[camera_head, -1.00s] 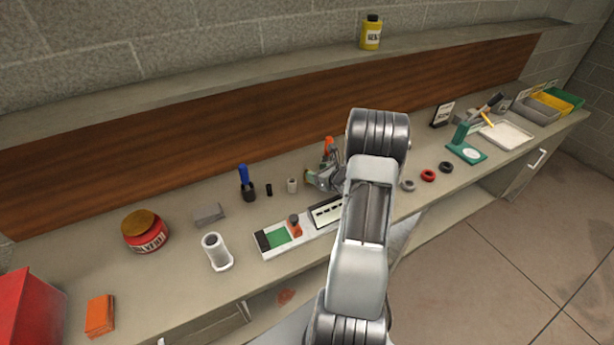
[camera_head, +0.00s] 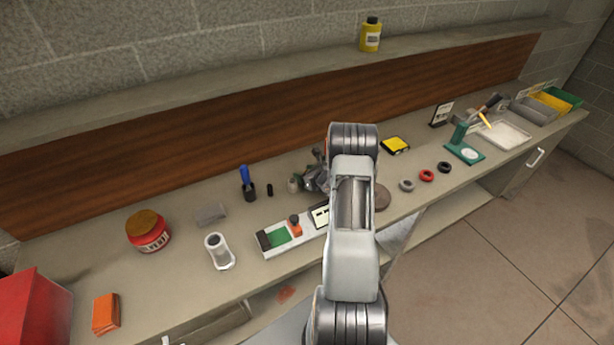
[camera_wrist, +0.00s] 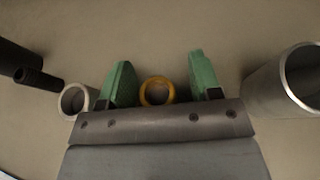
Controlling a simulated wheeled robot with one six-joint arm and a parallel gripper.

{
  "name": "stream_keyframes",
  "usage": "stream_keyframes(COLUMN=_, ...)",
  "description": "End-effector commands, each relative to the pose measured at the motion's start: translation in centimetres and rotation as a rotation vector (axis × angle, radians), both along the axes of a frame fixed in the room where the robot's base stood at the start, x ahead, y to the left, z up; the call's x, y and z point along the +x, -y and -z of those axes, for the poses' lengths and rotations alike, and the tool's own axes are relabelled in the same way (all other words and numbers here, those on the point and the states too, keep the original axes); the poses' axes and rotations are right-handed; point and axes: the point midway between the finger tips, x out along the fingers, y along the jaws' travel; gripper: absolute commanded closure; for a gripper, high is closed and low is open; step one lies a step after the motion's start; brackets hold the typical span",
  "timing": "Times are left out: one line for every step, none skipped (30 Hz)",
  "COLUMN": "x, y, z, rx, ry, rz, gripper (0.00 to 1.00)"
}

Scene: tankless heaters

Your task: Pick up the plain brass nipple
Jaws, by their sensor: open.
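In the wrist view the plain brass nipple (camera_wrist: 157,92) stands between my gripper's two green fingers (camera_wrist: 160,80). It shows as a yellow ring with a gap of bare bench on each side, so neither finger appears to touch it. My gripper is open. In the head view my gripper (camera_head: 306,182) is low over the bench behind the arm, and the brass nipple cannot be made out there.
A grey pipe piece (camera_wrist: 76,98) stands close outside the left finger. A larger grey pipe (camera_wrist: 284,85) is to the right. A long tray (camera_head: 277,238) and a white upright tube (camera_head: 218,251) are nearer the bench front.

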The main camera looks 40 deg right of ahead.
Motion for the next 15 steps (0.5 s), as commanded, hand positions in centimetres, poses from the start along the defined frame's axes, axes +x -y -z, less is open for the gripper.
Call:
stream_keyframes(x=0.06, y=-0.02, z=0.05, rx=0.000, ry=0.000, rz=0.000, gripper=0.42)
stream_keyframes(x=0.06, y=-0.02, z=0.06, rx=0.000, ry=-0.001, rz=0.000, gripper=0.42)
stream_keyframes(x=0.05, y=-0.02, z=0.06, rx=0.000, ry=-0.001, rz=0.000, gripper=0.42)
stream_keyframes(x=0.04, y=-0.01, z=0.06, rx=0.000, ry=-0.001, rz=0.000, gripper=0.42)
stream_keyframes(x=0.04, y=-0.01, z=0.06, rx=0.000, ry=-0.001, rz=0.000, gripper=0.42)
stream_keyframes(x=0.04, y=-0.01, z=0.06, rx=0.000, ry=-0.001, rz=0.000, gripper=0.42)
stream_keyframes(x=0.03, y=-0.01, z=0.06, rx=0.000, ry=-0.001, rz=0.000, gripper=0.45)
stream_keyframes(x=0.03, y=-0.02, z=0.06, rx=0.000, ry=-0.001, rz=0.000, gripper=0.48)
stream_keyframes(x=0.03, y=-0.02, z=0.06, rx=0.000, ry=-0.001, rz=0.000, gripper=0.52)
stream_keyframes(x=0.03, y=-0.02, z=0.06, rx=0.000, ry=-0.001, rz=0.000, gripper=0.54)
stream_keyframes(x=0.02, y=-0.02, z=0.05, rx=0.000, ry=-0.001, rz=0.000, gripper=0.57)
stream_keyframes(x=0.02, y=-0.02, z=0.05, rx=0.000, ry=-0.001, rz=0.000, gripper=0.61)
stream_keyframes(x=0.02, y=-0.03, z=0.05, rx=0.000, ry=-0.001, rz=-0.001, gripper=0.64)
stream_keyframes(x=0.02, y=-0.03, z=0.04, rx=0.000, ry=-0.001, rz=-0.001, gripper=0.67)
stream_keyframes(x=0.02, y=-0.03, z=0.04, rx=0.000, ry=-0.001, rz=-0.001, gripper=0.71)
